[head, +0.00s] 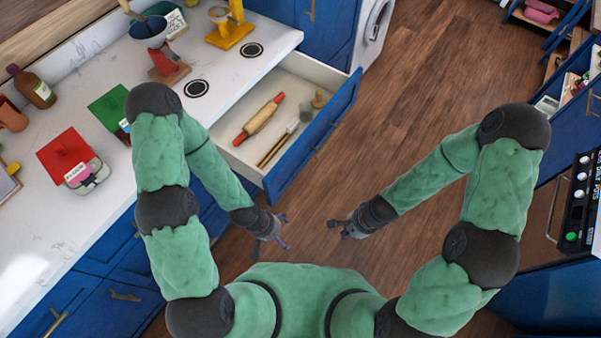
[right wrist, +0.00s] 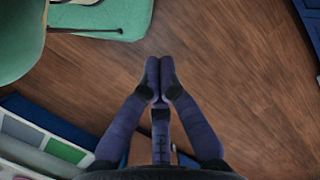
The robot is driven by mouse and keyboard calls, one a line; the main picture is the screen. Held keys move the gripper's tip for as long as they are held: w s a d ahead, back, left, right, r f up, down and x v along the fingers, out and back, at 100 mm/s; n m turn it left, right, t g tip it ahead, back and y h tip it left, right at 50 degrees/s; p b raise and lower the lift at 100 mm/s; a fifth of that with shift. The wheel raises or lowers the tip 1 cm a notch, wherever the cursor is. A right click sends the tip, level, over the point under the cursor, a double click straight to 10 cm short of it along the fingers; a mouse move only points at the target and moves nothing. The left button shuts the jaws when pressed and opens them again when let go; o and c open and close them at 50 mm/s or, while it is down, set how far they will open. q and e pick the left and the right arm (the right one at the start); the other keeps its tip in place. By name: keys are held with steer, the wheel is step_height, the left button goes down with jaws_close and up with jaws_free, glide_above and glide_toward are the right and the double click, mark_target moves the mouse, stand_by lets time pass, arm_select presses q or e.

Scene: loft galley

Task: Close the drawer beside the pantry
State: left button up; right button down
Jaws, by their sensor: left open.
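The open drawer (head: 339,113) has a blue front and pale inside, and is pulled out from the counter run. Inside lie a rolling pin (head: 262,120) with red handles, thin wooden sticks and small utensils. My left gripper (head: 286,232) is open and empty, below the drawer front's near end and apart from it. My right gripper (head: 336,228) is over the floor, right of the left one and clear of the drawer. In the right wrist view its fingers (right wrist: 160,75) lie close together with nothing seen between them; their opening is unclear. I cannot pick out the pantry.
The white counter (head: 235,40) holds a red box (head: 65,154), a green box, a bottle (head: 32,87) and a yellow stand (head: 228,33). A washing machine (head: 373,30) stands beyond the drawer. An oven (head: 567,195) is at right. Wooden floor (head: 420,90) lies clear between.

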steer(key=w+a+r+m+t+y+b, duration=0.45)
steer(key=w+a+r+m, duration=0.25)
steer(key=w+r+m, duration=0.6)
arm_select(q)
step_height(320, 180, down, 9)
steer(key=b, duration=0.4)
arm_select(e)
steer(key=m, duration=0.2)
glide_toward(291, 174)
steer(key=shift+t, duration=0.35)
steer(key=shift+s+x, duration=0.2)
steer(key=shift+x, duration=2.65)
steer(key=shift+f, duration=0.2)
